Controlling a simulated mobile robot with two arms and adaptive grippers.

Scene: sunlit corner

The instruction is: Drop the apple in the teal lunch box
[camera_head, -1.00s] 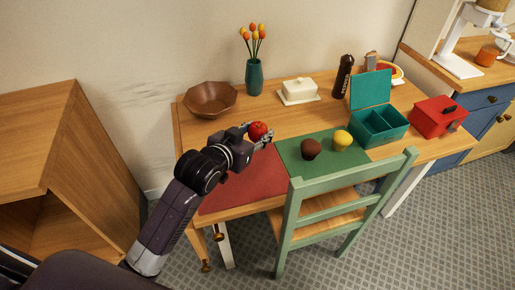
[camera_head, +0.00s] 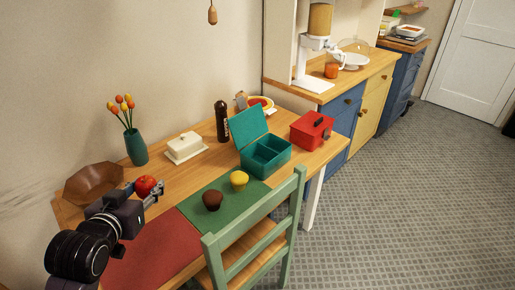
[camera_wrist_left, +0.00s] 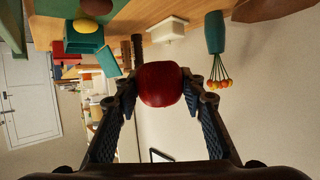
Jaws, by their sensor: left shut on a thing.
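The red apple (camera_head: 145,186) is held in my left gripper (camera_head: 146,194) above the table's left part. In the left wrist view the apple (camera_wrist_left: 160,84) sits between both fingers of my left gripper (camera_wrist_left: 160,90), which is shut on it. The teal lunch box (camera_head: 271,168) stands on the table to the right, its lid (camera_head: 248,128) raised at the back. Its inside shows a divider, and the visible compartments look empty. The lunch box also shows at the left wrist view's upper left (camera_wrist_left: 84,44). My right gripper is not in view.
A red box (camera_head: 306,132) stands right of the lunch box. A green chair (camera_head: 255,230) is in front.

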